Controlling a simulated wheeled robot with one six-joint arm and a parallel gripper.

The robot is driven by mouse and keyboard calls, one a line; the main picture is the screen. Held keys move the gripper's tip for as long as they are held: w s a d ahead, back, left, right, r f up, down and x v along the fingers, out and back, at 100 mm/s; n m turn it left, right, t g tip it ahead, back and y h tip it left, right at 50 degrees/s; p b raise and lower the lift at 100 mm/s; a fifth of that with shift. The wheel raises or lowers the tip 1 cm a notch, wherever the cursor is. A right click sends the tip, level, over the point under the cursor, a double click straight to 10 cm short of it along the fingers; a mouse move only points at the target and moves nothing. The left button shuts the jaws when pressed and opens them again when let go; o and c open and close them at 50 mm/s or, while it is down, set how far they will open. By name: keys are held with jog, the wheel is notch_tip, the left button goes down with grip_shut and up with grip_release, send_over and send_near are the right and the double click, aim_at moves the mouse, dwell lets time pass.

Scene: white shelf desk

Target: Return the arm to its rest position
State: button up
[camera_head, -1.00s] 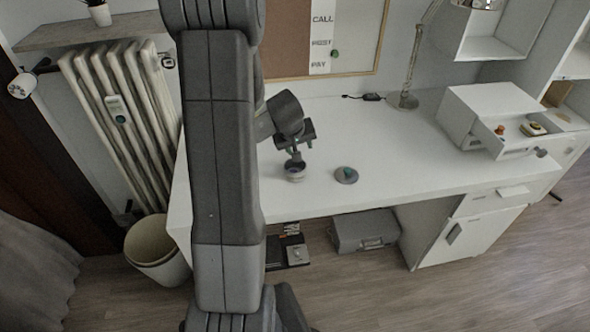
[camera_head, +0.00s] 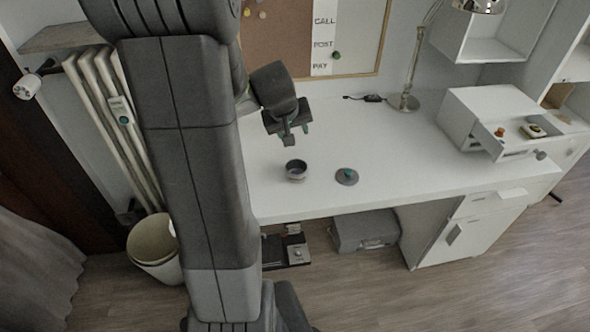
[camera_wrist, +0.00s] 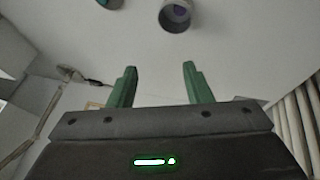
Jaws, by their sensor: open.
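My gripper (camera_head: 290,137) hangs above the white desk (camera_head: 400,160), higher than a small grey round pot (camera_head: 296,170) and apart from it. In the wrist view its two green fingers (camera_wrist: 158,88) are spread with nothing between them. The pot (camera_wrist: 175,17) shows at the top of that view, beyond the fingertips, with something purplish inside. My arm stands in the left part of the head view and hides the desk's left end.
A dark round lid (camera_head: 346,177) with a green knob lies right of the pot. A desk lamp (camera_head: 405,100) stands at the back. A small cabinet (camera_head: 490,105) has an open drawer (camera_head: 515,138) holding small items. A bin (camera_head: 152,243) stands on the floor.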

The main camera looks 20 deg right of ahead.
jog(key=w+d+x, duration=0.1)
jog(key=x, duration=1)
jog(key=shift+r, duration=0.15)
dwell(0.5)
